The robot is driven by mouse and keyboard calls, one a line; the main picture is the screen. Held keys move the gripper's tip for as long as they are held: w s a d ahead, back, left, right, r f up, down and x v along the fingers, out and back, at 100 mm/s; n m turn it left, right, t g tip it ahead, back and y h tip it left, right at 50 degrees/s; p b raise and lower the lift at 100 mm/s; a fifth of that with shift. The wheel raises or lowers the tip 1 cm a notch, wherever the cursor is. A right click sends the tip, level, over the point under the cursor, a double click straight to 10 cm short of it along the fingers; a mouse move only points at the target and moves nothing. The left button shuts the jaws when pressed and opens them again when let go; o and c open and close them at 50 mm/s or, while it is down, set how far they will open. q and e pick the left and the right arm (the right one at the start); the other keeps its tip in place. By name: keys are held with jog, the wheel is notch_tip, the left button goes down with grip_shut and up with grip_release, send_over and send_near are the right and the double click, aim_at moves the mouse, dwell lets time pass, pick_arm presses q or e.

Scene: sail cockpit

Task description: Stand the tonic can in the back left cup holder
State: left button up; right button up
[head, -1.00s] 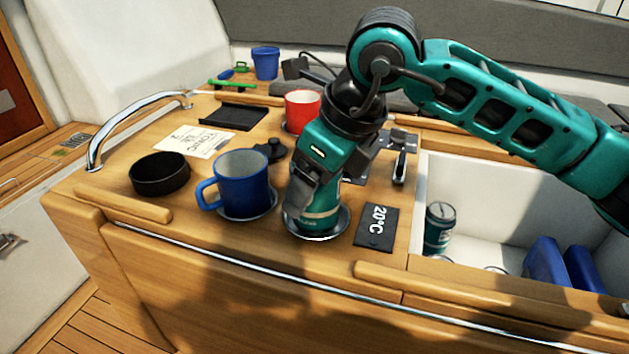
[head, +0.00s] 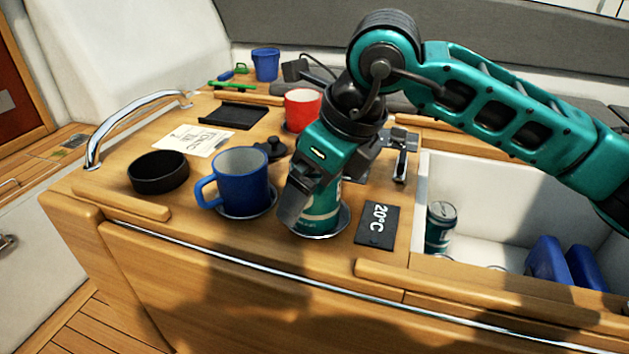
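A teal can (head: 322,212) stands upright in a metal-rimmed cup holder (head: 345,222) at the front of the wooden console. Its label is too small to read, so I cannot tell if it is the tonic. My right gripper (head: 322,190) is over the can from above, with its fingers spread and one finger at the can's left side. A blue mug (head: 240,178) stands in another holder to the left. A red mug (head: 301,108) stands farther back. My arm hides part of the console's back, and I cannot make out an empty holder. My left gripper is out of view.
A second teal can (head: 440,226) stands in the open white bin at right, near blue slabs (head: 548,262). A black ring (head: 159,172), a paper note (head: 198,140), a 20°C card (head: 377,226) and a black knob (head: 270,149) are on the console. A metal rail (head: 120,122) edges its left.

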jog(key=shift+r+p, duration=0.55)
jog(key=shift+p, duration=0.05)
jog(key=v, duration=1.1)
jog(key=shift+r, duration=0.3)
jog(key=shift+s+d, duration=0.1)
